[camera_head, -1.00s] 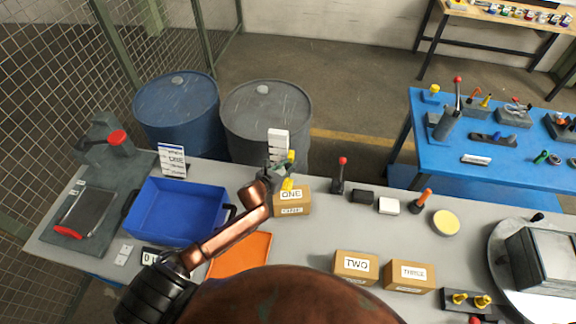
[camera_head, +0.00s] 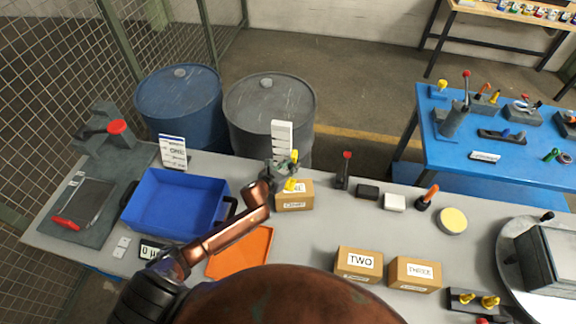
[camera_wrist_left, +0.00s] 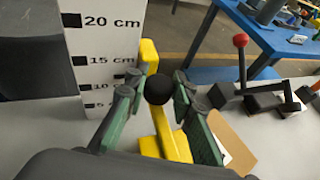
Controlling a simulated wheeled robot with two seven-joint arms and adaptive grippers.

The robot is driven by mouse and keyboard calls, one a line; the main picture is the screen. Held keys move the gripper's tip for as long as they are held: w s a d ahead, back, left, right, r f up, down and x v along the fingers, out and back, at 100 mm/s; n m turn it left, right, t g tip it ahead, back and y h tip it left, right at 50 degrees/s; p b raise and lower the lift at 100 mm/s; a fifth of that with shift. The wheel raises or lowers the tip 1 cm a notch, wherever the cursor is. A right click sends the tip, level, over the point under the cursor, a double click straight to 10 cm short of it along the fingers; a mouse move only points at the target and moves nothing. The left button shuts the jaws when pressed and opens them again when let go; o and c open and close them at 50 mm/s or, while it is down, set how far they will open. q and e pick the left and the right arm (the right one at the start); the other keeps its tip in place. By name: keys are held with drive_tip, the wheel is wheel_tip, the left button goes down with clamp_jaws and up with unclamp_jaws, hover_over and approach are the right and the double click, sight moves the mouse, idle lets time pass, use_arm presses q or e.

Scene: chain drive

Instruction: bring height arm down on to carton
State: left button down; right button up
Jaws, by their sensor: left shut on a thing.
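The height gauge's white scale post (camera_head: 281,140) stands behind the carton marked ONE (camera_head: 294,202) in the head view. In the left wrist view the scale (camera_wrist_left: 103,52) has marks from 5 to 20 cm. The yellow height arm (camera_head: 290,185) is at the carton's top edge and partly covers its label; I cannot tell if they touch. My left gripper (camera_wrist_left: 160,97) is shut on the height arm at its black knob (camera_wrist_left: 159,88). The carton (camera_wrist_left: 232,146) is partly hidden behind a finger there. My right gripper is not in view.
A blue bin (camera_head: 175,203) and an orange mat (camera_head: 240,252) lie left of the carton. Cartons TWO (camera_head: 358,264) and THREE (camera_head: 415,274) stand nearer the front. A red-knobbed lever (camera_head: 344,170) stands right of carton ONE. Bench space between the carton rows is clear.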

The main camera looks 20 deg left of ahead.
use_arm(q)
drive_tip(key=c, duration=1.6)
unclamp_jaws()
drive_tip(key=shift+w+r, duration=0.1)
drive_tip(key=v, duration=1.2)
